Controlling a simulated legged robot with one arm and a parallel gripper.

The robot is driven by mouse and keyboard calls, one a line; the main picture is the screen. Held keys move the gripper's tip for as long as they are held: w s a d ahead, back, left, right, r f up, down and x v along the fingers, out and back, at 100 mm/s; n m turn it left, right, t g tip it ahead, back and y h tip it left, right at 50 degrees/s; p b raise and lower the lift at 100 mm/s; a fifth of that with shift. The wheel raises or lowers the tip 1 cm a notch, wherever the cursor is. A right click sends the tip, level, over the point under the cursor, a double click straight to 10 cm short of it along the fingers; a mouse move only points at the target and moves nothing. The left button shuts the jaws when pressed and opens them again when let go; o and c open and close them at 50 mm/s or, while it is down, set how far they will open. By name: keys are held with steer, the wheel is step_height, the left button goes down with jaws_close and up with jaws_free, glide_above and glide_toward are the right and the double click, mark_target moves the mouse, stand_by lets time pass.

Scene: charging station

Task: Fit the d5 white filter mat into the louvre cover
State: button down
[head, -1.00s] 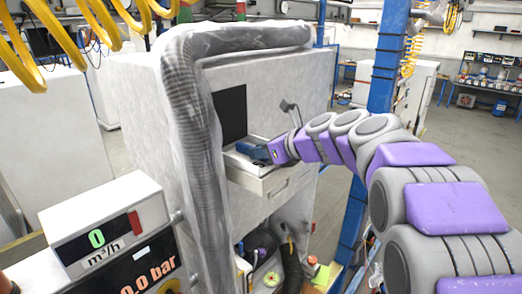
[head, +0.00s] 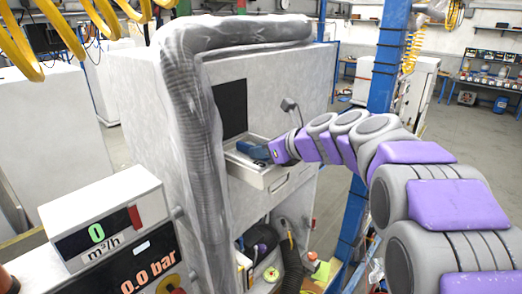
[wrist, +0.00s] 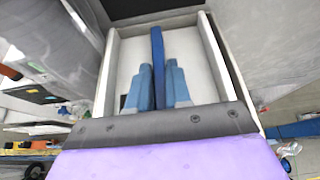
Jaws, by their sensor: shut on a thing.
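My gripper (wrist: 159,66) shows two blue fingers in the wrist view, pointing into an open white drawer (wrist: 219,75). It is shut on a thin, flat blue piece (wrist: 157,42), which stands on edge between the fingers and reaches toward the back of the drawer. In the head view my gripper (head: 249,150) is low over the same drawer (head: 272,180), at the front of a tall white cabinet. I cannot make out a white filter mat marked d5 or a louvre cover in either view.
A dark panel (head: 230,108) is above the drawer. A thick grey hose (head: 195,130) runs down the cabinet's left edge. An open lower compartment holds a dark hose (head: 291,262) and small items. A blue post (head: 385,70) stands right. A meter box (head: 105,218) is front left.

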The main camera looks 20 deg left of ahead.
steer(key=c, duration=1)
jaws_free()
steer(key=b+v, duration=0.1)
steer(key=v, duration=1.6)
steer(key=shift+d+f, duration=0.1)
steer(key=shift+d, duration=0.1)
